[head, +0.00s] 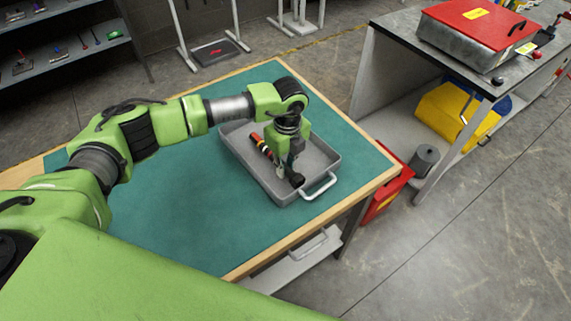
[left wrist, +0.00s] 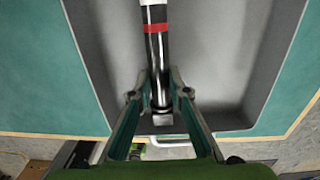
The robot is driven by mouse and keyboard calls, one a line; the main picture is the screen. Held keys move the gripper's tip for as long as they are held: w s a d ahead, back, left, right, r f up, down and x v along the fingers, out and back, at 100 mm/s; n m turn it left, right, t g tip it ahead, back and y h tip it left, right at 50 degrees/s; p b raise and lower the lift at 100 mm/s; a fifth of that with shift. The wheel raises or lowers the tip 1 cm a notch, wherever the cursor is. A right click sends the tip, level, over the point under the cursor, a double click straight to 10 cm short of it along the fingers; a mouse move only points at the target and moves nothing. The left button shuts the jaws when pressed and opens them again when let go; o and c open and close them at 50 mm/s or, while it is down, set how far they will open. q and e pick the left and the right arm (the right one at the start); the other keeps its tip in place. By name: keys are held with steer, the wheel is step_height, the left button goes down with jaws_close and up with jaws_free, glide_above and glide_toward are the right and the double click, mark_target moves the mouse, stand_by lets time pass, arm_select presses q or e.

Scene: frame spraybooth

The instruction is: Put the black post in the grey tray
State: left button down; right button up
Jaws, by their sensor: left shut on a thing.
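The black post (left wrist: 157,52), with red and white bands, is inside the outline of the grey tray (left wrist: 228,112) in the left wrist view. In the head view, its banded end (head: 261,146) shows left of my left gripper (head: 286,170). The grey tray (head: 322,158) sits on the green table and has a light handle at its near right end. My left gripper points down into the tray and is shut on the post near one end; its fingers (left wrist: 159,92) flank the post. The post lies about level. I cannot tell whether it touches the tray floor. My right gripper is not in view.
The green table (head: 180,215) has a wooden edge and is clear left of the tray. A grey bench (head: 395,22) at the right holds a red-lidded metal box (head: 455,40). A red box (head: 388,193) stands on the floor beside the table. A shelf (head: 62,52) stands far left.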

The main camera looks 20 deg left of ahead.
arm_select(q)
steer(key=shift+f, duration=0.15)
steer(key=c, duration=1.9)
jaws_free()
steer(key=shift+r, duration=0.55)
step_height(320, 180, up, 11)
steer(key=b, duration=0.4)
steer(key=shift+s+d+r, duration=0.15)
steer(key=shift+d+r, duration=0.05)
